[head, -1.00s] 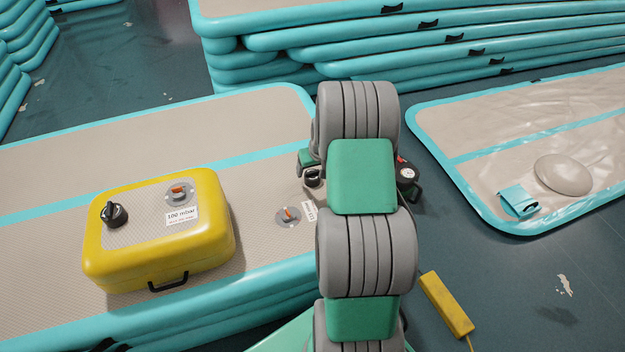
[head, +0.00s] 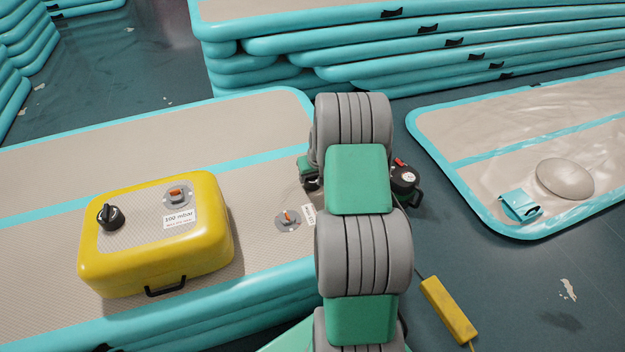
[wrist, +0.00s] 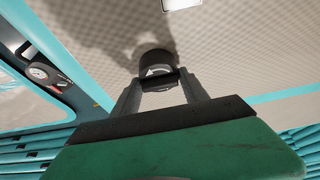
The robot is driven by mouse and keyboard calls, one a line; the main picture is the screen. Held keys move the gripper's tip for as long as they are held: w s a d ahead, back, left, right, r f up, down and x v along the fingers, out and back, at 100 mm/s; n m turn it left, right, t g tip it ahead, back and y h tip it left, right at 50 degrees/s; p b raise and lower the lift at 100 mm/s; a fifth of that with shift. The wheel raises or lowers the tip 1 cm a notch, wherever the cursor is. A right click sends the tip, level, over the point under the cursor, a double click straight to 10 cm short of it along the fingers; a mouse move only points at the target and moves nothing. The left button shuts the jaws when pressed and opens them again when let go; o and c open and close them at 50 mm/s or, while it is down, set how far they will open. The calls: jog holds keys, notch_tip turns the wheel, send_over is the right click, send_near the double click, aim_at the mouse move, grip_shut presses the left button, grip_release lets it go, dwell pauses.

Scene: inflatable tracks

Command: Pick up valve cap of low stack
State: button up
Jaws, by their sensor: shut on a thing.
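The low stack (head: 60,180) has a beige top with teal edges and lies across the left of the head view. Its valve (head: 288,219), a grey disc with an orange piece, lies open beside a white label. The black valve cap (head: 311,183) is partly hidden behind my arm in the head view. In the wrist view the cap (wrist: 157,71), with a white arrow, is between the two fingers of my gripper (wrist: 159,84), which is shut on it. I cannot tell whether the cap still touches the mat.
A yellow inflatable block (head: 150,245) with its own black cap (head: 110,216) and valve (head: 177,195) sits on the low stack. A black pump gauge (head: 405,177) stands right of my arm. A flat mat (head: 500,130) is at right, a yellow box (head: 448,309) on the floor.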

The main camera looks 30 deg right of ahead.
jog(key=c, duration=0.4)
